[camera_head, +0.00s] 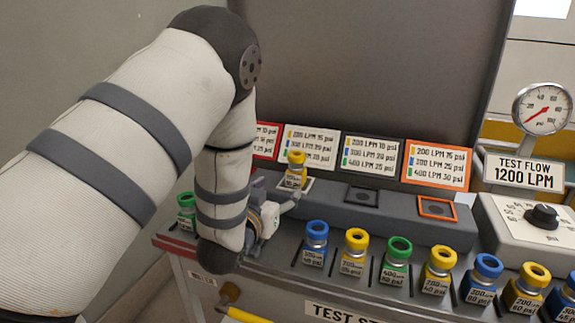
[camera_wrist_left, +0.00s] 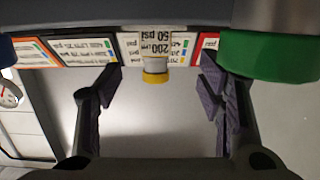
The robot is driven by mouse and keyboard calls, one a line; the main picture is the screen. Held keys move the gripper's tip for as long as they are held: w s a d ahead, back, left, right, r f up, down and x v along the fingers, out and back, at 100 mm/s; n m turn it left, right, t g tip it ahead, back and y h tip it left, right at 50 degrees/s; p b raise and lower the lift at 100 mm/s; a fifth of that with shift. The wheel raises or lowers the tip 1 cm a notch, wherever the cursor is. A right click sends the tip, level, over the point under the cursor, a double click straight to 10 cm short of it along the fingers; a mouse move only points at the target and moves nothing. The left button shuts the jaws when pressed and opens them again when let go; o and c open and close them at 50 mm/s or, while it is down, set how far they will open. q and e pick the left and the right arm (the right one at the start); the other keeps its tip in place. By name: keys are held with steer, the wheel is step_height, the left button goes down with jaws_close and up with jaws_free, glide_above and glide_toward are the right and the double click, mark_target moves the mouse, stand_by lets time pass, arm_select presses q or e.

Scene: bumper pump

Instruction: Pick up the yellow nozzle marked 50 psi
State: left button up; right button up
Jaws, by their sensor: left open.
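A yellow-topped nozzle (camera_head: 295,168) stands upright on the raised grey ledge, in a pale-outlined square. In the left wrist view, which is upside down, the nozzle (camera_wrist_left: 155,68) has a white label reading 200 LPM 50 psi. My left gripper (camera_head: 283,205) is low in front of the ledge, just short of that nozzle. In the left wrist view the gripper (camera_wrist_left: 158,92) is open and empty, and the nozzle appears centred in the gap, beyond the fingers. My arm hides part of the ledge's left end. My right gripper is out of view.
A front row of nozzles includes a green one (camera_head: 187,211) left of my wrist and a blue one (camera_head: 315,243) to its right. Label cards (camera_head: 373,153) line the ledge's back. A gauge (camera_head: 542,109) and knob box (camera_head: 541,216) stand right.

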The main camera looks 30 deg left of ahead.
mark_target(293, 175)
arm_select(q)
steer(key=x, duration=0.4)
steer(key=b+x, duration=0.1)
steer(key=x, duration=0.6)
steer(key=shift+w+d+r, duration=0.15)
steer(key=shift+w+d, duration=0.05)
steer(key=shift+w, duration=0.3)
steer(key=shift+w+r, duration=0.1)
steer(key=shift+w, duration=0.05)
steer(key=shift+r, duration=0.1)
steer(key=shift+c, duration=0.6)
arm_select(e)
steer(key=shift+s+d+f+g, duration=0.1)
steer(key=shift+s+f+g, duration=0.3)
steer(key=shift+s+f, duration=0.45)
arm_select(q)
steer(key=c, duration=1.3)
